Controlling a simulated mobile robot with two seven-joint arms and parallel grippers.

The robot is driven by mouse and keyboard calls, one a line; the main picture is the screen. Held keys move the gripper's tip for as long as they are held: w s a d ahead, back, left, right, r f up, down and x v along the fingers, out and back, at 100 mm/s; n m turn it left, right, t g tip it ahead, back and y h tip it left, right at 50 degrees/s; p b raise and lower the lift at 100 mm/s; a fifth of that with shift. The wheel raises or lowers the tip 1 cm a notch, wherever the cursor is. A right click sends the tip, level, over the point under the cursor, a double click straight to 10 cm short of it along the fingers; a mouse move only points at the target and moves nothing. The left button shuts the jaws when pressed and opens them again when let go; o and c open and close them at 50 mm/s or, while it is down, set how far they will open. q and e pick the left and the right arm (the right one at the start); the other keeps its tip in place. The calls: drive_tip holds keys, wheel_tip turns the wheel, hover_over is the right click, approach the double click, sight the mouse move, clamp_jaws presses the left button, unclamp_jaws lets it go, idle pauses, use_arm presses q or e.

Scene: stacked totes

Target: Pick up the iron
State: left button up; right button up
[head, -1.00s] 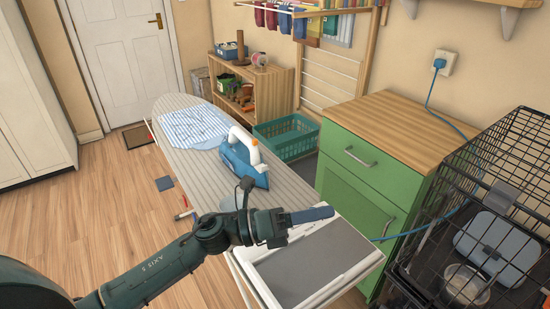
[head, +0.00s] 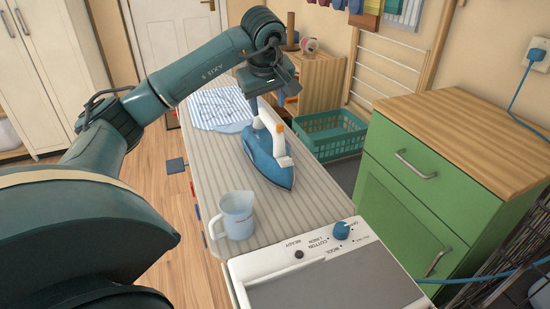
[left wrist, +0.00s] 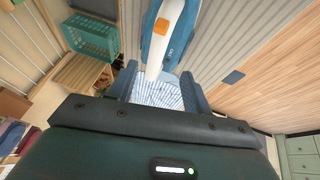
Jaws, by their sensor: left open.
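The iron (head: 266,158) is blue with a white handle and an orange part. It rests on the striped ironing board (head: 290,205). My left gripper (head: 268,100) is open, pointing down just above and behind the top of the iron's handle. In the left wrist view the iron (left wrist: 170,35) lies ahead of the open fingers (left wrist: 158,88), with its handle end near the gap between them. I cannot tell whether they touch. My right gripper is not in view.
A measuring cup (head: 237,216) stands on the board in front of the iron. A striped cloth (head: 218,105) lies behind it. A white steam station (head: 330,265) is at the near end. A green cabinet (head: 410,185) and teal basket (head: 330,135) stand to the right.

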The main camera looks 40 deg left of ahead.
sight(271, 121)
use_arm(q)
drive_tip(key=x, duration=0.5)
drive_tip(key=shift+b+x, duration=0.3)
drive_tip(key=shift+x, duration=2.85)
drive_tip(key=shift+w+d, duration=0.1)
drive_tip(key=shift+w, duration=0.1)
clamp_jaws()
drive_tip(key=shift+r, duration=0.25)
